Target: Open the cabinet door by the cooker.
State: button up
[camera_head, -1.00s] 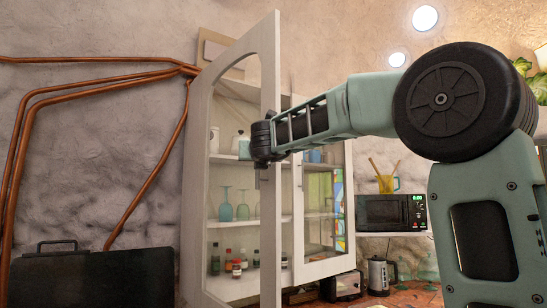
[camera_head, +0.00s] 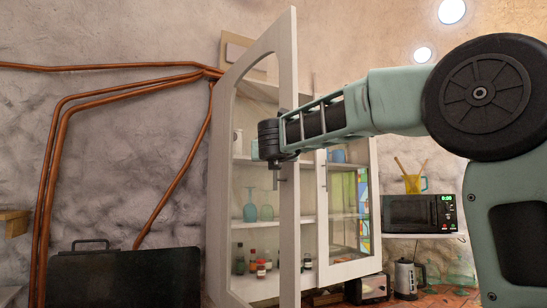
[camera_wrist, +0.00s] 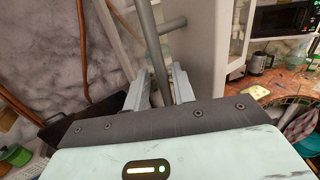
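The white cabinet door (camera_head: 291,60), with an arched glass pane, stands swung out from the cabinet frame (camera_head: 217,220). Its metal bar handle (camera_head: 276,178) is near the free edge; my gripper (camera_head: 268,150) is at it. In the wrist view, the handle bar (camera_wrist: 153,45) runs between the two fingers of my gripper (camera_wrist: 162,88), which are close together around it, so the gripper looks shut on it. The exact contact is hard to see. The second glass door (camera_head: 322,200), to the right, is closed.
Glasses (camera_head: 251,210) and small bottles (camera_head: 240,260) stand on the shelves behind the open door. A microwave (camera_head: 418,213), kettle (camera_head: 405,277) and toaster (camera_head: 374,288) are at right. A dark panel (camera_head: 125,275) is below left, and copper pipes (camera_head: 60,120) run along the wall.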

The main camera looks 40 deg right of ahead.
jog(key=b+v, duration=0.8)
jog(key=v, duration=0.9)
jog(key=shift+a, duration=0.2)
jog(key=shift+s, duration=0.15)
